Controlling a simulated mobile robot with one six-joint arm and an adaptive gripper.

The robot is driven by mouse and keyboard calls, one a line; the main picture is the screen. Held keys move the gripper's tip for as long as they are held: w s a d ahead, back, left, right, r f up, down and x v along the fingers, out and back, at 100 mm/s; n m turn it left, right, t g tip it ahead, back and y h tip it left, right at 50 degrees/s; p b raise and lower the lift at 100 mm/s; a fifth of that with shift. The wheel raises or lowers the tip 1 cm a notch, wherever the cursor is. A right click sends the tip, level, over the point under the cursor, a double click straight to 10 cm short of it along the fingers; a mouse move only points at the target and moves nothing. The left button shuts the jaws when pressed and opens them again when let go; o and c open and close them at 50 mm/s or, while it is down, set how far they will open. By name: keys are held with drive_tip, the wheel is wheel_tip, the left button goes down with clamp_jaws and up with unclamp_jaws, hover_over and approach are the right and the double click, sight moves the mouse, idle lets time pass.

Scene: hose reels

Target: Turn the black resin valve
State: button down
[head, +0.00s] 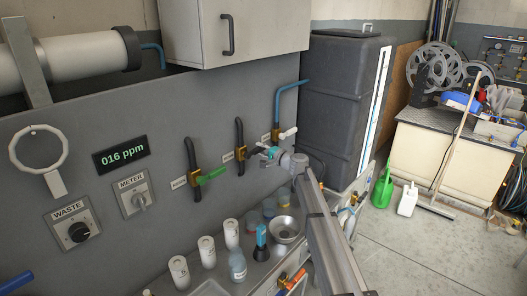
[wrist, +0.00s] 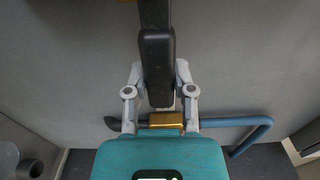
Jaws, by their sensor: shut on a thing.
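Three brass valves sit in a row on the grey wall panel in the head view. A brass valve body (wrist: 167,120) shows just below the lever. The small labels beside the valves are too small to read surely.
A dark tank (head: 335,105) stands right of the valves. A wall cabinet (head: 232,28) hangs above. Open floor (head: 405,255) lies at right.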

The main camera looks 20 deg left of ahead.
drive_tip(key=shift+s+f, duration=0.1)
drive_tip(key=shift+s, duration=0.25)
drive_tip(key=c, duration=0.6)
unclamp_jaws()
drive_tip(key=shift+o, duration=0.8)
drive_tip(key=shift+w, duration=0.15)
drive_tip(key=shift+d, duration=0.1)
drive_tip(key=shift+d, duration=0.5)
drive_tip(key=v, duration=1.1)
